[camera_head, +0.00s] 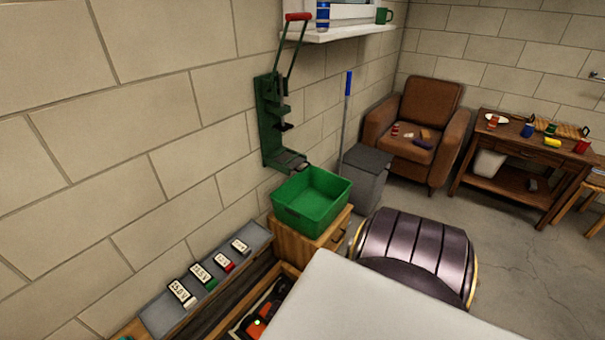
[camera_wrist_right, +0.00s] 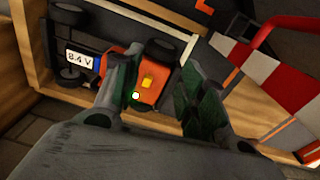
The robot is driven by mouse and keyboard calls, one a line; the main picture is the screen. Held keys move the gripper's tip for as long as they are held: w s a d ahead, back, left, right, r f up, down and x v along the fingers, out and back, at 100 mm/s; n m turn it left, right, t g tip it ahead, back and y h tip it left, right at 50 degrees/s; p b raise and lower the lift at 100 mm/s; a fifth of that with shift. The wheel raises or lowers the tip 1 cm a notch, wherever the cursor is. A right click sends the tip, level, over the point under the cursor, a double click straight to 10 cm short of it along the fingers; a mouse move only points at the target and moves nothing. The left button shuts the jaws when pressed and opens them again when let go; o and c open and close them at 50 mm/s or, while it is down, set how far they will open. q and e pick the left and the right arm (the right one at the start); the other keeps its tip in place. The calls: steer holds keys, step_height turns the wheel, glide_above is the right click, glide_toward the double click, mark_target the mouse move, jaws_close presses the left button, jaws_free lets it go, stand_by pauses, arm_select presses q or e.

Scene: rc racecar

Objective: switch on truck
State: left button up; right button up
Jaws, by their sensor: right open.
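The truck (camera_wrist_right: 152,92) lies in a wooden-sided bay in the right wrist view. It has an orange body, black wheels and a blue-and-white battery labelled 8.4 V (camera_wrist_right: 80,60). A small yellow part, which looks like a switch (camera_wrist_right: 147,80), sits on the orange body, with a small green-and-white dot near it. My right gripper (camera_wrist_right: 160,98) is open, with one finger on each side of the orange body; I cannot tell if they touch it. My left gripper is not in view.
A grey shelf (camera_head: 210,268) with several labelled batteries runs along the wall. A green bin (camera_head: 312,200) stands on a wooden cabinet beyond, below a green wall-mounted press (camera_head: 275,120). A red-and-white striped object (camera_wrist_right: 270,75) lies right of the gripper.

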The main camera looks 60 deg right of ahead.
steer(key=s+a+r+p, duration=0.1)
steer(key=s+r+p, duration=0.1)
steer(key=s+p, duration=0.3)
steer(key=s+a+r+n+p, duration=0.1)
steer(key=s+a+r+p, duration=0.1)
steer(key=s+p, duration=0.3)
steer(key=shift+s+a+r, duration=0.15)
steer(key=shift+s+r, duration=0.05)
steer(key=shift+s, duration=0.8)
stand_by(0.3)
stand_by(0.5)
